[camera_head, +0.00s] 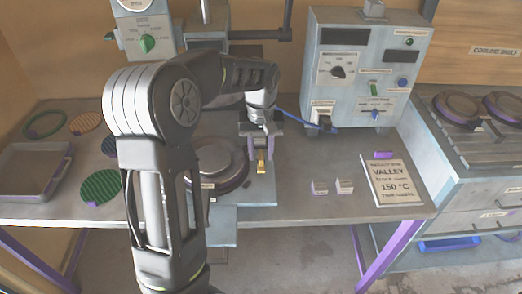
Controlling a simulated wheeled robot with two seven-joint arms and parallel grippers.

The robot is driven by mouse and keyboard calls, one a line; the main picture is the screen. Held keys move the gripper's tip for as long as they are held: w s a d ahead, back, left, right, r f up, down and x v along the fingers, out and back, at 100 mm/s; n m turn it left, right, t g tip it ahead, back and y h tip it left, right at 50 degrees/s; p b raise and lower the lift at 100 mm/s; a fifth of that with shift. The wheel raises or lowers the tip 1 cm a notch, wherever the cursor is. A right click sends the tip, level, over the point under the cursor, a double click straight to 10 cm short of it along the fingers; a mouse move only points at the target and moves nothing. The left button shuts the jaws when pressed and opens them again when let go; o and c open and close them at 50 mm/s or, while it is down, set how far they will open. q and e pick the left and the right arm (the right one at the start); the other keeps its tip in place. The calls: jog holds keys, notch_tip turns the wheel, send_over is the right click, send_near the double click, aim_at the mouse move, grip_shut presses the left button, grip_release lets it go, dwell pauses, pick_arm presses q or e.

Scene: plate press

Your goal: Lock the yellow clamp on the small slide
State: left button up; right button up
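The small yellow clamp (261,164) is at the right side of the round dark plate (219,163), on the pale blue slide base (262,189). My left arm comes up from the bottom and bends to the right, hiding the plate's left part. My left gripper (261,156) points down at the clamp, with its fingers on or right around it. Whether the fingers are closed on the clamp is too small to tell. My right gripper is not in view.
A control box (365,70) stands at the back right, with a blue cable at its foot. Round discs and a grey tray (33,172) are at the left.

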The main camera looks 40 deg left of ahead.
pick_arm(q)
grip_shut()
dwell(0.8)
jog(key=m, duration=1.3)
jog(key=shift+m, duration=2.5)
